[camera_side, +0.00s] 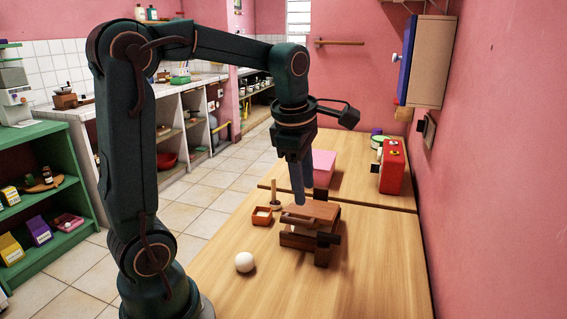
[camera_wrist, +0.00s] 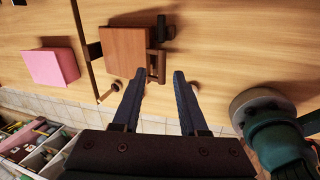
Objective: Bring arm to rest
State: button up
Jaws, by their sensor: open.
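My gripper (camera_side: 302,194) points down above the wooden table, over a brown wooden box (camera_side: 312,215). In the wrist view, its two dark fingers (camera_wrist: 158,78) are spread apart with nothing held between them. The brown box shows just beyond the fingertips (camera_wrist: 124,52), with a bar-like part at its side near the gap. My arm is raised and bent, reaching forward over the table (camera_side: 225,290). From these views I cannot tell exactly how high the fingertips are above the box.
A white ball (camera_side: 244,262) lies left of the box. A small orange tray (camera_side: 262,216) and an upright peg (camera_side: 274,192) stand behind it. A pink box (camera_side: 323,166) and a red box (camera_side: 392,166) are farther back. A wall cabinet (camera_side: 428,62) hangs right. The table's front is clear.

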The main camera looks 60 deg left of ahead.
jog(key=s+d+m+t, duration=0.1)
jog(key=s+d+m, duration=0.2)
jog(key=m, duration=0.5)
jog(key=s+d+f+m+t+h, duration=0.1)
jog(key=s+d+m, duration=0.2)
jog(key=m, duration=0.6)
jog(key=s+d+m+t, duration=0.1)
jog(key=s+d+m, duration=0.2)
jog(key=s+m, duration=0.2)
jog(key=m, duration=0.3)
jog(key=shift+d+f+m, duration=0.25)
jog(key=shift+f+m, duration=0.05)
jog(key=shift+m, duration=0.1)
jog(key=shift+c, duration=0.3)
